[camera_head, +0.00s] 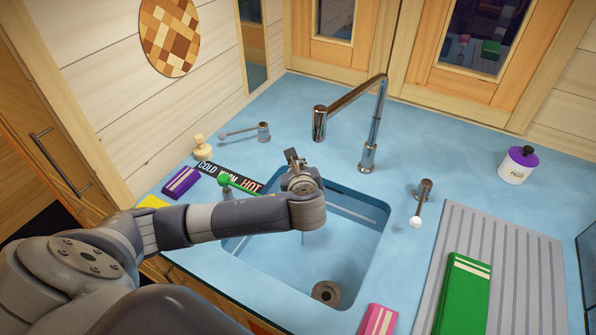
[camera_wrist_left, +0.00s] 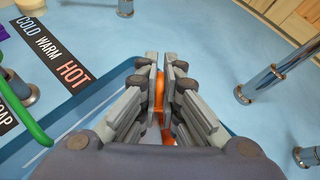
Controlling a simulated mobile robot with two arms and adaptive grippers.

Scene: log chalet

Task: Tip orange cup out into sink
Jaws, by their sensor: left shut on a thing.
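My left gripper (camera_head: 294,160) is over the back left part of the sink (camera_head: 345,255), its arm reaching across from the left. In the left wrist view my left gripper (camera_wrist_left: 165,62) has its fingers close together on the orange cup (camera_wrist_left: 184,86). Only small orange patches of the cup show between and below the fingers, so its tilt and contents cannot be told. The cup is hidden behind the gripper in the head view. My right gripper is in neither view.
A tall chrome faucet (camera_head: 368,140) stands behind the sink, with a white-tipped lever (camera_head: 420,205) to its right. A green packet (camera_head: 463,295) lies on the grey drainboard (camera_head: 520,260). A purple-lidded jar (camera_head: 517,168) stands back right.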

